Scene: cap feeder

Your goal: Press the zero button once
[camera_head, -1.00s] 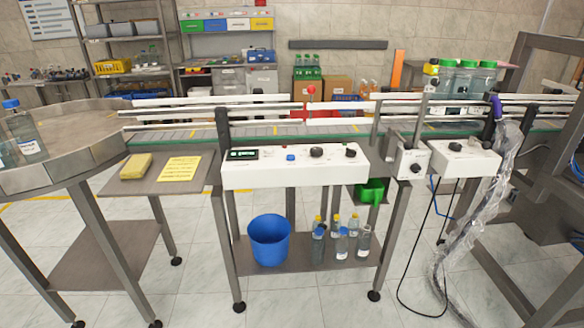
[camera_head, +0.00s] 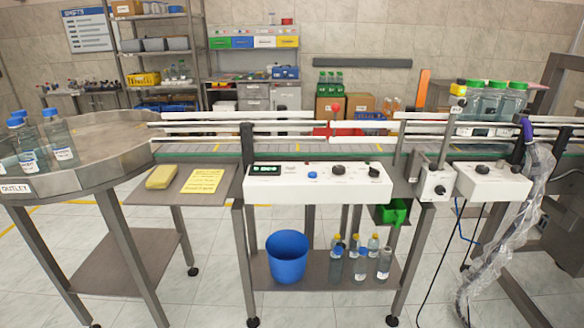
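A white control box (camera_head: 318,188) is mounted on the front of the conveyor, near the middle of the view. A dark display (camera_head: 264,169) with green digits sits at its left end; the digits are too small to read. A blue button (camera_head: 312,175) is to the right of the display. Several dark knobs, one of them at the middle (camera_head: 338,170), are further right. Small lettering on the panel is not legible, so I cannot tell which control is marked zero. My gripper is not in view.
The conveyor (camera_head: 290,146) runs across behind the box. A side shelf with a yellow sponge (camera_head: 161,176) and a yellow note (camera_head: 203,181) is at left. A round outlet table (camera_head: 110,148) holds bottles. A blue bucket (camera_head: 287,258) stands below. The floor in front is clear.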

